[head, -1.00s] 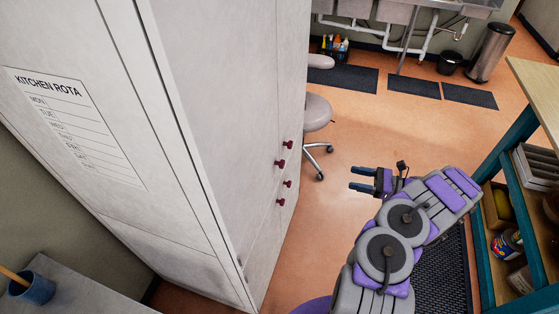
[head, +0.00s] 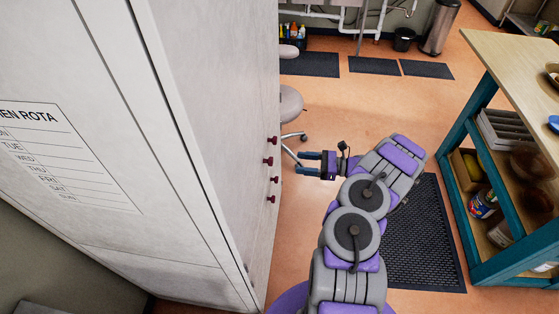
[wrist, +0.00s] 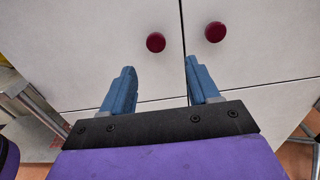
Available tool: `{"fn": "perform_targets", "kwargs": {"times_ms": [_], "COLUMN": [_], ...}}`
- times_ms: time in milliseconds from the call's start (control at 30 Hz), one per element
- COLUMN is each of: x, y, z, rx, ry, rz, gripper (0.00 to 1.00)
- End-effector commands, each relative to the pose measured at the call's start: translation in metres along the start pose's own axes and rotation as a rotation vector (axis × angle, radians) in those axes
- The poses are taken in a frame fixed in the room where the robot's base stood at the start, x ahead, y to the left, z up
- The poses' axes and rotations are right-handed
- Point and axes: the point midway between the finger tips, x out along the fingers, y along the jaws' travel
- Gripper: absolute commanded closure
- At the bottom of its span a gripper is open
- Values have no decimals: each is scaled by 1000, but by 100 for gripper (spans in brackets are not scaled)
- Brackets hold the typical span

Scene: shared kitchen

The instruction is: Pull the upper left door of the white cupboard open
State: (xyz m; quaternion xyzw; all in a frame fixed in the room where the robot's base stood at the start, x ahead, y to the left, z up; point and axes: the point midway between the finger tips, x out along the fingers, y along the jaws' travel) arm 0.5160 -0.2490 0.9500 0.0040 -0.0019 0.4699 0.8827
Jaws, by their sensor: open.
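The tall white cupboard (head: 205,100) stands on the left in the head view, its front seen at a steep slant. Its dark red knobs show in two pairs near the front's far edge. In the upper pair, the nearer knob (head: 267,161) belongs to the left door. All visible doors look shut. My gripper (head: 302,162) is open and empty, right of the knobs, its fingers pointing at the front. In the wrist view, a left knob (wrist: 155,42) and a right knob (wrist: 214,32) flank the door seam, beyond my open fingers (wrist: 160,78). Neither finger touches a knob.
A wooden-topped teal shelf unit (head: 478,150) stands on the right. A grey stool (head: 290,103) stands just beyond the cupboard. A black floor mat (head: 425,240) lies right of my arm. Orange floor (head: 370,105) is clear beyond my gripper.

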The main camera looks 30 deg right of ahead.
Motion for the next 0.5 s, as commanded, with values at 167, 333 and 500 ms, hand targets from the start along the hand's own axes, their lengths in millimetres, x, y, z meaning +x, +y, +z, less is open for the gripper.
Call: {"fn": "perform_targets", "kwargs": {"times_ms": [167, 333, 500], "x": [37, 58, 73], "y": [1, -6, -9], "z": [1, -2, -3], "rx": [2, 7, 9], "ry": [-4, -11, -14], "rz": [3, 1, -2], "gripper": [40, 40, 40]}}
